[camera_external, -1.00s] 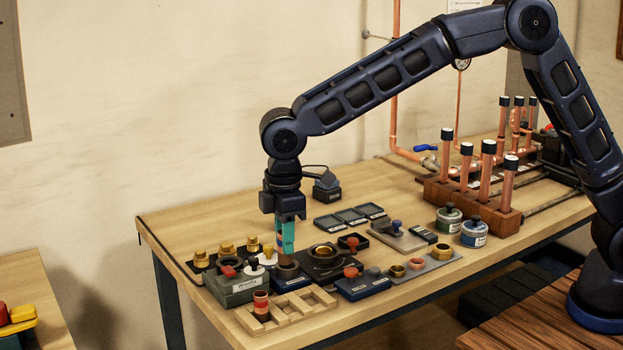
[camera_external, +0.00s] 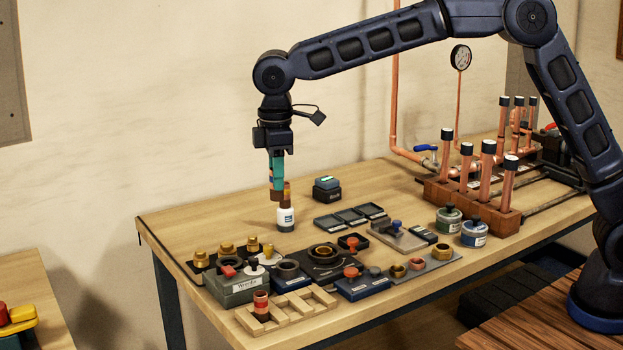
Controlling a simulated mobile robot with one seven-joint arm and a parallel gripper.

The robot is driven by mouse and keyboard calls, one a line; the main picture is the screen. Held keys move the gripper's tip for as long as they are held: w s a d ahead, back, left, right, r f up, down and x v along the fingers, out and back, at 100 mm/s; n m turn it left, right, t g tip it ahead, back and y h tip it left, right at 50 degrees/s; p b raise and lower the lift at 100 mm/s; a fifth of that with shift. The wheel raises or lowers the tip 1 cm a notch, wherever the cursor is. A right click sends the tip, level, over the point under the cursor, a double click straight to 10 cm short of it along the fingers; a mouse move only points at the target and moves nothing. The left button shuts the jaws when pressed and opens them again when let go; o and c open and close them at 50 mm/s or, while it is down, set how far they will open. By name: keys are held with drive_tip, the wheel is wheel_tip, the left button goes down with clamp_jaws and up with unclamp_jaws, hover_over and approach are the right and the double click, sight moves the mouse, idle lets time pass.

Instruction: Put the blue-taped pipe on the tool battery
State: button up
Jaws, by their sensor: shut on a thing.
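My gripper (camera_external: 278,186), with teal fingers, is shut on a short copper-brown pipe (camera_external: 277,196). Its lower end shows below the fingertips; the fingers hide much of it, and I cannot make out blue tape. It hangs above the table, in front of or close beside a white bottle with a copper-brown top. The black block with a teal top (camera_external: 326,189), which looks like the tool battery, stands on the table to the right of my gripper, apart from it. Its top looks clear.
The white bottle (camera_external: 285,218) stands under and beside my gripper. Several trays, stands and fittings crowd the front, including a wooden rack (camera_external: 287,310) and a grey box (camera_external: 236,285). Flat dark trays (camera_external: 350,217) lie right of the bottle. The back left tabletop is clear.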

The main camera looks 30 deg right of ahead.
drive_tip(key=w+d+r+m, duration=0.2)
drive_tip(key=w+d, duration=0.7)
drive_tip(key=w, duration=0.4)
wheel_tip(320, 180, up, 2)
drive_tip(key=m, duration=0.5)
hover_over(327, 179)
wheel_tip(327, 179, down, 19)
drive_tip(key=shift+f, duration=0.2)
drive_tip(key=o, duration=1)
drive_tip(key=shift+r, duration=0.1)
